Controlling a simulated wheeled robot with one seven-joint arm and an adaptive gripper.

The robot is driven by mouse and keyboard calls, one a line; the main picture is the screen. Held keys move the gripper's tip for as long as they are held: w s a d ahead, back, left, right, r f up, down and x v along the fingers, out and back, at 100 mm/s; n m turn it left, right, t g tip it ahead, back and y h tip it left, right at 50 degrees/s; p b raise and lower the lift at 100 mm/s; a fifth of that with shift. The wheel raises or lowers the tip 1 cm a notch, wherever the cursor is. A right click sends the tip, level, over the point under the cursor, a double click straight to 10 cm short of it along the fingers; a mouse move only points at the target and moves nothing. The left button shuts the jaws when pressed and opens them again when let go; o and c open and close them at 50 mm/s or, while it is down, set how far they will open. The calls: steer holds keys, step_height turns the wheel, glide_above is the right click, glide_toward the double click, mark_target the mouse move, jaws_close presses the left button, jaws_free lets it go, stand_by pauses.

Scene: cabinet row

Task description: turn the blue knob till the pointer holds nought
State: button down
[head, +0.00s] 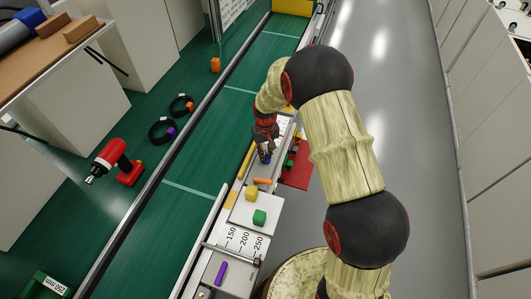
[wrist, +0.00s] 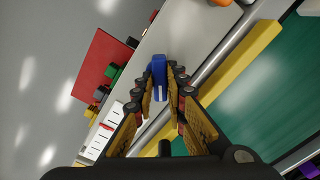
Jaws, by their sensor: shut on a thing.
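The blue knob (wrist: 158,72) stands between the tips of my gripper (wrist: 160,92) in the wrist view, with a pale line on its face. The fingers close on it from both sides. In the head view my gripper (head: 265,150) reaches down to the grey ledge, and a little of the blue knob (head: 266,159) shows under it. A white scale plate (wrist: 101,134) with black marks lies left of the fingers in the wrist view, partly hidden by them. A red mark (wrist: 106,127), perhaps the pointer, lies on it. I cannot read its value.
A red plate (head: 297,176) with green and dark blocks lies right of the ledge. An orange piece (head: 263,181), a yellow block (head: 251,193) and a green block (head: 259,217) stand nearer. A yellow bar (wrist: 238,62) runs alongside.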

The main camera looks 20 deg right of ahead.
mark_target(266, 155)
stand_by(0.3)
steer(key=c, duration=1.8)
jaws_free()
step_height(266, 155, up, 12)
